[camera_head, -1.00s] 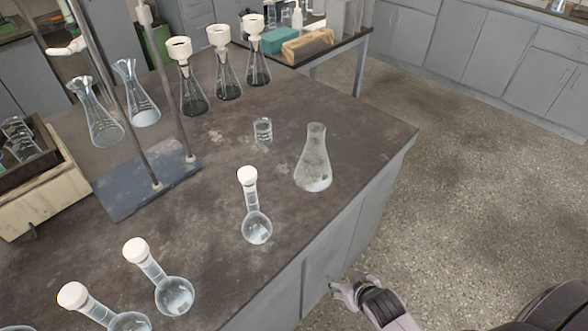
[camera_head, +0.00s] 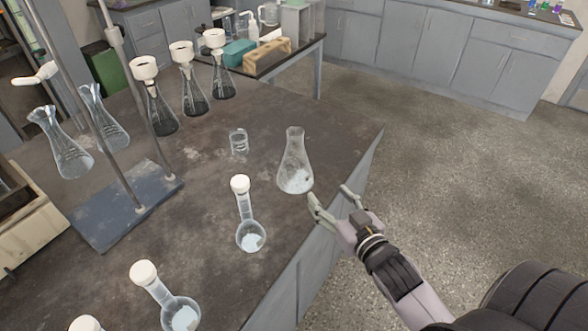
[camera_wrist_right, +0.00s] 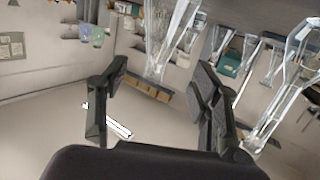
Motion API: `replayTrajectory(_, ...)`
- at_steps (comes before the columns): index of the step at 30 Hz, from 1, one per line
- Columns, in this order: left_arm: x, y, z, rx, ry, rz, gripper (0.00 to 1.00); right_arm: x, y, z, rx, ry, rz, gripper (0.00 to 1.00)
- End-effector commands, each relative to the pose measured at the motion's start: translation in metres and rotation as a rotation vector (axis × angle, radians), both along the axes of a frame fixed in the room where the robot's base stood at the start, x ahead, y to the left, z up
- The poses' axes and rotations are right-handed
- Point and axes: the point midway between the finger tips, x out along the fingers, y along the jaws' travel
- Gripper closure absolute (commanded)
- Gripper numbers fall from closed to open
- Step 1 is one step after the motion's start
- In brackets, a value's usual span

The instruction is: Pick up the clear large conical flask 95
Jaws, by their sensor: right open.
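The clear large conical flask (camera_head: 295,172) stands upright on the dark bench top near its right edge, with a little whitish content at the bottom. My right gripper (camera_head: 331,195) is open and empty at the bench edge, just right of and in front of the flask. I cannot tell from the head view whether a finger touches the glass. In the right wrist view, clear glass (camera_wrist_right: 168,42), likely the flask, shows ahead between the two spread fingers; its lower part is cut off or blurred. My left gripper is not in view.
A stoppered round-bottomed flask (camera_head: 250,236) and a small beaker (camera_head: 238,143) stand left of the flask. Several funnel-topped flasks (camera_head: 193,92) and a metal stand (camera_head: 128,205) are further left. Open floor (camera_head: 450,150) lies to the right of the bench.

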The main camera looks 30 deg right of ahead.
Motion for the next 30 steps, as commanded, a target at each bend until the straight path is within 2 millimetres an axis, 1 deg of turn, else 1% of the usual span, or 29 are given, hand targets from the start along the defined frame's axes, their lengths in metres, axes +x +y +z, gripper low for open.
replayTrajectory(1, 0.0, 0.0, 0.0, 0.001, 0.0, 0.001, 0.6, 0.002, -0.003, 0.011, -0.001, -0.046, 0.007, 0.42)
replayTrajectory(3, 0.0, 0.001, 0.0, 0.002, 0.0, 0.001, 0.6, 0.004, -0.004, 0.024, 0.002, -0.103, 0.018, 0.42)
replayTrajectory(6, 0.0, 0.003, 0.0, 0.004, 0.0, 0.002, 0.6, 0.006, -0.005, 0.035, 0.005, -0.148, 0.028, 0.42)
replayTrajectory(8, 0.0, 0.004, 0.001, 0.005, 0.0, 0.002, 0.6, 0.009, -0.005, 0.038, 0.006, -0.16, 0.031, 0.42)
replayTrajectory(11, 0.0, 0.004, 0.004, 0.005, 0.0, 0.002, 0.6, 0.022, -0.006, 0.039, 0.005, -0.164, 0.031, 0.42)
replayTrajectory(21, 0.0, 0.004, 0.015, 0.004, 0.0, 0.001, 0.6, 0.09, -0.006, 0.04, 0.006, -0.161, 0.03, 0.42)
replayTrajectory(24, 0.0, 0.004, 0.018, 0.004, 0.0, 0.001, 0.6, 0.108, -0.006, 0.04, 0.005, -0.16, 0.031, 0.42)
replayTrajectory(27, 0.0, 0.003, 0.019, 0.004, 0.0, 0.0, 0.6, 0.12, -0.006, 0.038, 0.005, -0.159, 0.03, 0.42)
replayTrajectory(30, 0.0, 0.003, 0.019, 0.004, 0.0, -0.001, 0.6, 0.126, -0.006, 0.037, 0.005, -0.158, 0.031, 0.42)
